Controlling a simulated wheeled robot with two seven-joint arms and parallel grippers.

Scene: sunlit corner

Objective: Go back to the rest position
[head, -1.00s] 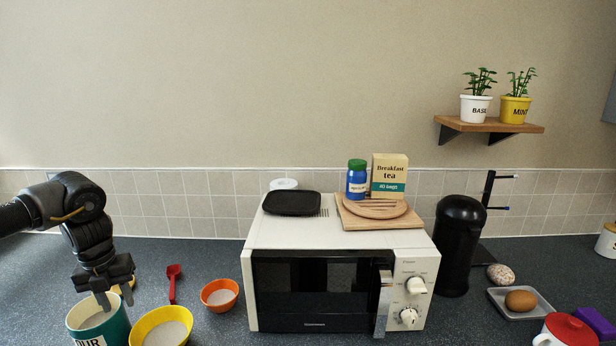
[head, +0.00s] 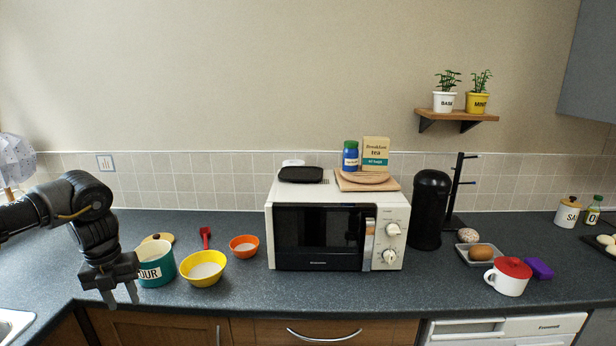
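My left gripper (head: 122,297) hangs at the left, fingers pointing down, in front of the counter's front edge. Its two fingers are apart with nothing between them. It is left of and nearer than the teal flour canister (head: 160,268), which stands upright without its lid on the counter. My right gripper is not in view.
Right of the canister are a yellow bowl (head: 203,281), a red scoop (head: 205,236) and an orange bowl (head: 244,254). A microwave (head: 336,200) stands mid-counter. A black bin-like cylinder (head: 430,210), eggs and a red-lidded mug (head: 508,284) are at right.

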